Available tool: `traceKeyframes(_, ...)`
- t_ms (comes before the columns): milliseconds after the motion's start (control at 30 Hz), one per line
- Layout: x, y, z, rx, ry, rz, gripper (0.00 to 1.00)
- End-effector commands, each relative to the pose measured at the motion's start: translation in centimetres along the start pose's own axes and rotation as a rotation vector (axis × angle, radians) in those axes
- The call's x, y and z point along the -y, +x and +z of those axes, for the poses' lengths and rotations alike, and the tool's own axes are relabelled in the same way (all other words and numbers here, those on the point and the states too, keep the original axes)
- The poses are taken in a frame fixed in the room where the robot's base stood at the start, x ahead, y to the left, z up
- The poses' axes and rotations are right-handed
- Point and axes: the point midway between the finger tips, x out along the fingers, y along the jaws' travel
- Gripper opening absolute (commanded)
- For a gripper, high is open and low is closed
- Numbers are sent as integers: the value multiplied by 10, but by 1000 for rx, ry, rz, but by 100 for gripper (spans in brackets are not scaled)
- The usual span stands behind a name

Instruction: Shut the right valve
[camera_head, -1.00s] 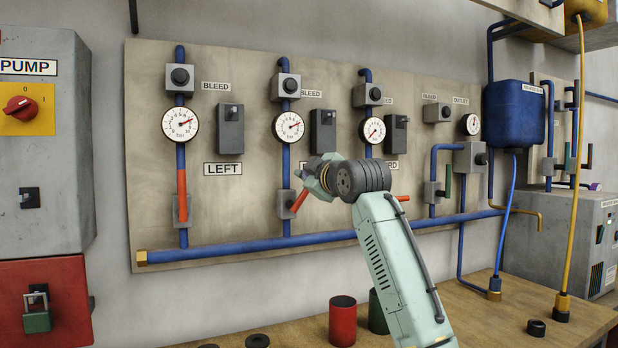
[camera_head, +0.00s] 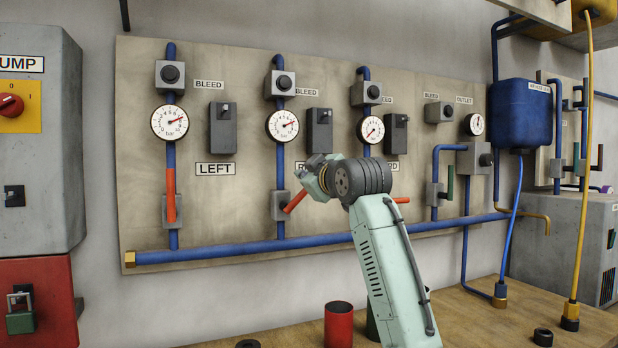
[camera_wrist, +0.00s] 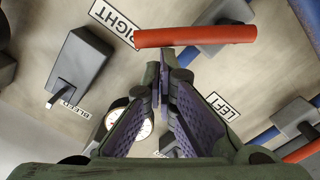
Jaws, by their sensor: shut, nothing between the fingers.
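The right valve (camera_head: 279,207) sits on the second vertical blue pipe, below its gauge. Its orange-red handle (camera_head: 296,201) is tilted, rising to the right, between upright and level. In the wrist view the handle (camera_wrist: 195,37) crosses the top of the picture near the RIGHT label. My gripper (camera_head: 300,172) is at the handle's upper end, partly hidden behind my wrist. In the wrist view my gripper (camera_wrist: 160,78) is shut and empty, its tips close to the handle's side; I cannot tell whether they touch.
The left valve's handle (camera_head: 171,195) stands upright along its pipe. Another red handle (camera_head: 400,200) shows right of my arm. A blue pipe (camera_head: 225,249) runs along the board's bottom. A red cylinder (camera_head: 338,325) stands on the bench below.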

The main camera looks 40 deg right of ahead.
Motion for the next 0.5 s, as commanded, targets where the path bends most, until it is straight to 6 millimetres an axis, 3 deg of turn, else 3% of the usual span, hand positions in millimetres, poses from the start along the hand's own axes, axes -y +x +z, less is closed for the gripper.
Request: traceKeyframes(500,-5,2,31,1,454,-25,0)
